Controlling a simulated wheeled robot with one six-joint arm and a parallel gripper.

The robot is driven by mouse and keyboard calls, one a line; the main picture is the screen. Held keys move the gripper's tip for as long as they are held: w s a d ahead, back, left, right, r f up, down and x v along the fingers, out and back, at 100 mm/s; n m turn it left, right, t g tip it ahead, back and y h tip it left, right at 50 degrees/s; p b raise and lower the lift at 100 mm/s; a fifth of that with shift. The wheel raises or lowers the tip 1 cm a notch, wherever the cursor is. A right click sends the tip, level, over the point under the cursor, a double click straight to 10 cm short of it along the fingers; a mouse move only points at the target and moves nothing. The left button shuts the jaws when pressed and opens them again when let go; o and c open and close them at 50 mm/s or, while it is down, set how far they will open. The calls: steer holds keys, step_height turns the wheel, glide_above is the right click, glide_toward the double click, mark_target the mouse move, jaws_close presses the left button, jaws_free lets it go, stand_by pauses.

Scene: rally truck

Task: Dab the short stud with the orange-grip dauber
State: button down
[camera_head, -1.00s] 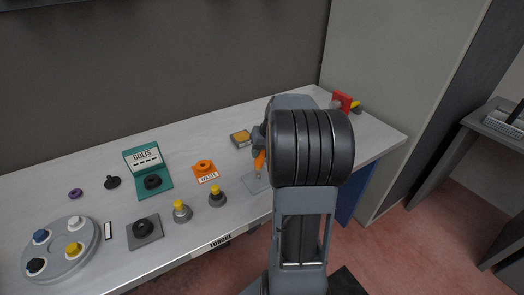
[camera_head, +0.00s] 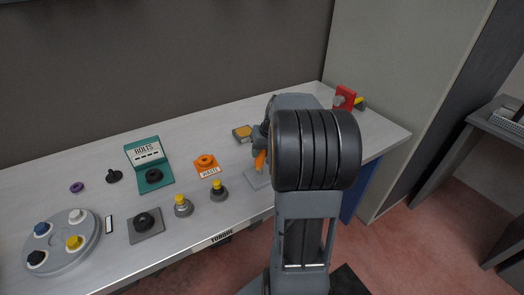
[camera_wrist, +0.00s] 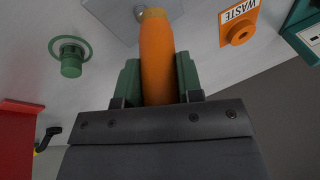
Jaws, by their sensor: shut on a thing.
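The dauber's orange grip (camera_wrist: 158,55) is clamped between the green fingers of my gripper (camera_wrist: 158,82) in the wrist view. The orange grip also shows in the head view (camera_head: 260,161), beside my arm.
A round tray (camera_head: 62,245) with several knobs is at far left. A red block (camera_head: 345,97) stands at the right end.

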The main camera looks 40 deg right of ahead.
steer(key=shift+f+b, duration=0.55)
steer(key=shift+f, duration=0.15)
steer(key=shift+w, duration=0.1)
steer(key=shift+w+d+r, duration=0.1)
steer(key=shift+w, duration=0.3)
steer(key=shift+s, duration=0.25)
steer(key=shift+s, duration=0.7)
steer(key=shift+w, duration=0.15)
steer(key=shift+w, duration=0.75)
steer(key=shift+s+f, duration=0.2)
